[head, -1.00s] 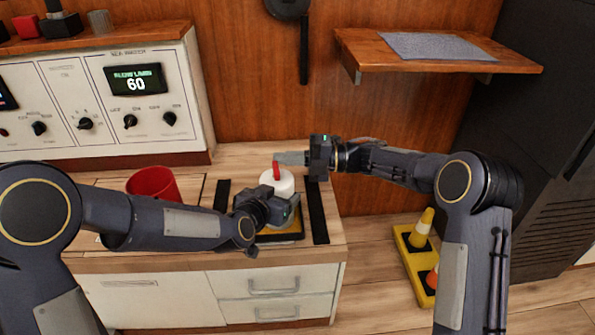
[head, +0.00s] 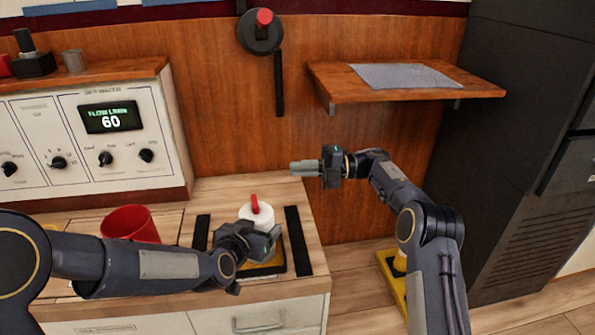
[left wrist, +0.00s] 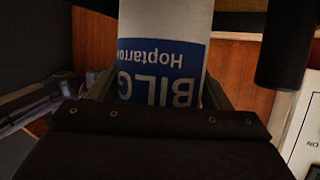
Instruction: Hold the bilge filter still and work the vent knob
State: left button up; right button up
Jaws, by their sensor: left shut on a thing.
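The bilge filter (head: 257,217) is a white cylinder standing on the counter, on a yellow and black base. In the left wrist view its blue label (left wrist: 165,72) reads "BILG" upside down. My left gripper (head: 262,240) is shut on the filter's body, with a finger on each side of it. The red vent knob (head: 262,204) stands on top of the filter. My right gripper (head: 303,169) is above and to the right of the knob, apart from it, with nothing seen between its fingers. Its finger gap cannot be made out.
A red cup (head: 131,224) stands left of the filter. Black strips (head: 298,240) lie either side of the base. A control panel (head: 110,140) is at the back left. A wooden shelf (head: 330,84) overhangs at the right. A yellow stand (head: 391,287) is on the floor.

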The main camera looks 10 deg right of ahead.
jog(key=o, duration=0.5)
jog(key=shift+s+m, duration=0.5)
jog(key=shift+m, duration=0.4)
jog(key=shift+c, duration=0.2)
jog(key=o, duration=0.5)
jog(key=s+m, duration=0.1)
jog(key=m, duration=0.1)
jog(key=s+m+g, duration=0.1)
jog(key=s+m, duration=0.1)
jog(key=s+m+g, duration=0.1)
jog(key=m, duration=0.1)
jog(key=shift+s+a+r+m, duration=0.15)
jog(key=shift+s+r+m, duration=0.1)
jog(key=shift+s+m, duration=0.05)
jog(key=m+g, duration=0.1)
jog(key=m, duration=0.7)
send_near(255, 200)
jog(key=a, duration=0.6)
jog(key=s+a, duration=0.1)
jog(key=a, duration=0.3)
jog(key=shift+a+f, duration=0.1)
jog(key=shift+f, duration=0.05)
